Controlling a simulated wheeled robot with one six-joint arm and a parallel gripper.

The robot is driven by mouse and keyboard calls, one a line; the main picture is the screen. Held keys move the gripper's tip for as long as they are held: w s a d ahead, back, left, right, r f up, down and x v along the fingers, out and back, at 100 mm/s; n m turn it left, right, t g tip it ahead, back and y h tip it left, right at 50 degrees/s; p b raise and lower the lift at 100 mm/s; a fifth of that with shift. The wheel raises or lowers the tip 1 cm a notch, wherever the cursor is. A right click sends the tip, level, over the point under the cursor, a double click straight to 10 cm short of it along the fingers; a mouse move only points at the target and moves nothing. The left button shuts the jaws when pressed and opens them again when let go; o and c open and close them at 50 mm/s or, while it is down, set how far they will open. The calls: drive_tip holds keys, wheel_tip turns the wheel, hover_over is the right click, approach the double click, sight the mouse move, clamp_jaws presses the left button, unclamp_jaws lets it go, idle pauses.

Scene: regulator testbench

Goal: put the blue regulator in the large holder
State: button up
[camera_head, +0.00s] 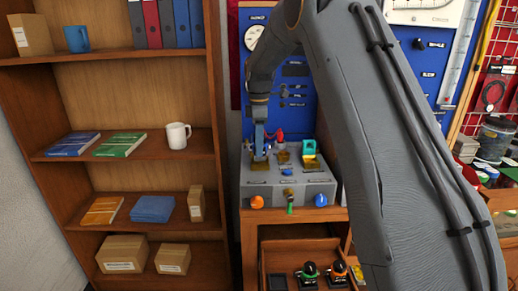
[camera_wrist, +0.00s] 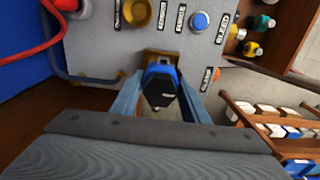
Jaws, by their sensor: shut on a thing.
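The blue regulator (camera_wrist: 159,88), black with a blue top band, is between the blue fingers of my gripper (camera_wrist: 160,78) in the wrist view. My gripper is shut on it. A brass holder (camera_wrist: 162,53) shows right behind the regulator at the bench edge. The regulator covers most of this holder, so I cannot tell whether it is seated. In the head view my gripper (camera_head: 260,145) points down over a brass holder (camera_head: 260,164) on the left of the grey testbench (camera_head: 310,188); the regulator is hard to make out there.
Another brass holder (camera_wrist: 140,12) and a blue button (camera_wrist: 200,20) are on the bench top. A red hose (camera_wrist: 48,40) curves on the left. A bookshelf (camera_head: 215,140) stands at left.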

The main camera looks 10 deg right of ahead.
drive_tip(key=shift+f, duration=1.05)
drive_tip(key=shift+f, duration=0.1)
drive_tip(key=o, duration=1.5)
wheel_tip(320, 180, up, 12)
drive_tip(key=b, duration=0.3)
drive_tip(key=s+f+m, duration=0.5)
drive_tip(key=s+f, duration=0.1)
drive_tip(key=s, duration=0.6)
drive_tip(key=s+f+m, duration=0.5)
drive_tip(key=s+f, duration=0.2)
drive_tip(key=s, duration=0.5)
drive_tip(key=s+f+m, duration=0.5)
drive_tip(key=s+f, duration=0.2)
drive_tip(key=s, duration=0.5)
drive_tip(key=shift+f+m+t, duration=0.1)
drive_tip(key=shift+m+t, duration=0.3)
